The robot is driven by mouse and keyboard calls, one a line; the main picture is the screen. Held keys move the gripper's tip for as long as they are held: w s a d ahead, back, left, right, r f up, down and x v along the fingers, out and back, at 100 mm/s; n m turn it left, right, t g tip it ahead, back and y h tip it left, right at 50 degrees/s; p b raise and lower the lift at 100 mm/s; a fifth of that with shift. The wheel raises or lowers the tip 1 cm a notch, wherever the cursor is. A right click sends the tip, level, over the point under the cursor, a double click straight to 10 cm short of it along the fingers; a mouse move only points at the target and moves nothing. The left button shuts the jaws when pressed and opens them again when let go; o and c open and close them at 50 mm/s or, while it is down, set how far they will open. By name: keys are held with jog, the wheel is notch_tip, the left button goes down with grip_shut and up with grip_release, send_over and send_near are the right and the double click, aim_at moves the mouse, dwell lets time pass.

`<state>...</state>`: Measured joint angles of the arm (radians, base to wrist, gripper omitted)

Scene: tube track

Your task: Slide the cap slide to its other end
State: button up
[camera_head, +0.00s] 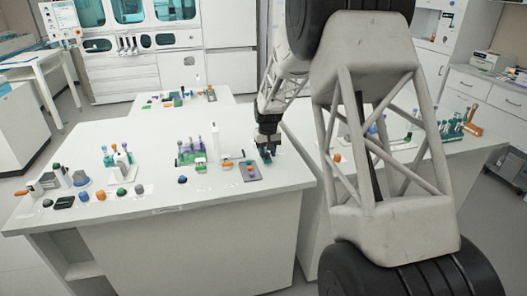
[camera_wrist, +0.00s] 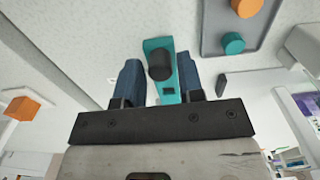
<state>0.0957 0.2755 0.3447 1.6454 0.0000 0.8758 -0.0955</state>
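In the wrist view, a teal track-like piece (camera_wrist: 166,90) with a dark round knob or cap (camera_wrist: 160,64) on it lies below my gripper (camera_wrist: 158,62); I take this to be the cap slide. The knob is near the far end of the visible teal part, and the near end runs under my gripper's body. The two blue fingers are apart, one on each side of the teal piece, with a gap to the knob on both sides. In the head view, my gripper (camera_head: 266,150) is over the right part of the white table, and the slide is mostly hidden there.
A grey tray (camera_wrist: 210,45) with an orange cap (camera_wrist: 246,7) and a teal cap (camera_wrist: 233,43) lies close by. An orange block (camera_wrist: 28,108) is at the left of the wrist view. A rack of tubes (camera_head: 190,155) stands left of my gripper on the white table (camera_head: 225,200).

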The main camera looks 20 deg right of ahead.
jog(key=c, duration=0.5)
jog(key=shift+w, duration=2.8)
jog(key=o, duration=0.5)
jog(key=shift+r, duration=0.2)
jog(key=shift+r, duration=2.35)
